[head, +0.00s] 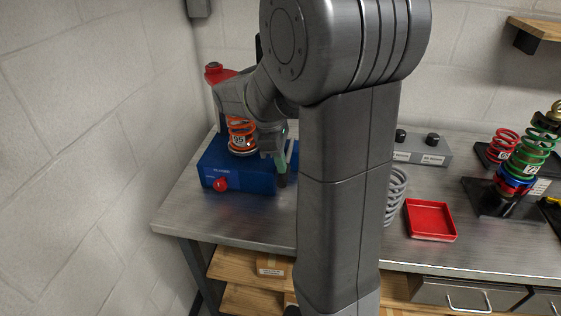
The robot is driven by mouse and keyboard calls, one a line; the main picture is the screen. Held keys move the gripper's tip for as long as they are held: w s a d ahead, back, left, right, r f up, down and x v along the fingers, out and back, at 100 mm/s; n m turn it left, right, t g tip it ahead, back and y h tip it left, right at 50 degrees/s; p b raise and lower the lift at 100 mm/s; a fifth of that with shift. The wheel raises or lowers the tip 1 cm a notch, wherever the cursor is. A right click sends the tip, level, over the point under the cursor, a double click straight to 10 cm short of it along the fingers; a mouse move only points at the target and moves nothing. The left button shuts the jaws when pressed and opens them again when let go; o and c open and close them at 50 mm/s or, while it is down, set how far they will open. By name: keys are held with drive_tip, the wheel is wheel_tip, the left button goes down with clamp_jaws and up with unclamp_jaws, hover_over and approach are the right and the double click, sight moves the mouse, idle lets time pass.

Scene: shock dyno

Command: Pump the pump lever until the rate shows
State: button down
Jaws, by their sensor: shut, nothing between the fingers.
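The blue spring tester (236,181) stands at the left end of the bench, with a red knob (220,184) on its front. An orange spring (242,133) with a "95" label stands upright on it, and a red part (215,72) shows above and behind. My gripper (282,182) points down at the right front corner of the tester. It is shut and empty. My arm covers much of the middle of the view and part of the tester. I cannot make out the pump lever or a rate reading.
A grey box with black knobs (428,150), a grey spring (396,190) and a red tray (431,220) are right of my arm. Red (502,146) and green (529,152) springs stand at the far right. A wall closes the left side.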

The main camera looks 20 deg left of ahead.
sight(280, 177)
drive_tip(key=f+t+b, duration=0.1)
drive_tip(key=b, duration=0.1)
drive_tip(key=f+t+b, duration=0.1)
drive_tip(key=f+b, duration=0.2)
drive_tip(key=b, duration=0.1)
drive_tip(key=shift+s+f+t+y+b, duration=0.25)
drive_tip(key=shift+s+t+y+b, duration=0.05)
drive_tip(key=shift+t+b, duration=0.1)
drive_tip(key=shift+f, duration=0.75)
drive_tip(key=shift+s+d+f, duration=0.1)
drive_tip(key=shift+d+f, duration=0.05)
drive_tip(key=shift+r, duration=0.25)
drive_tip(key=s+p+v, duration=0.1)
drive_tip(key=p+v, duration=0.3)
drive_tip(key=v, duration=1)
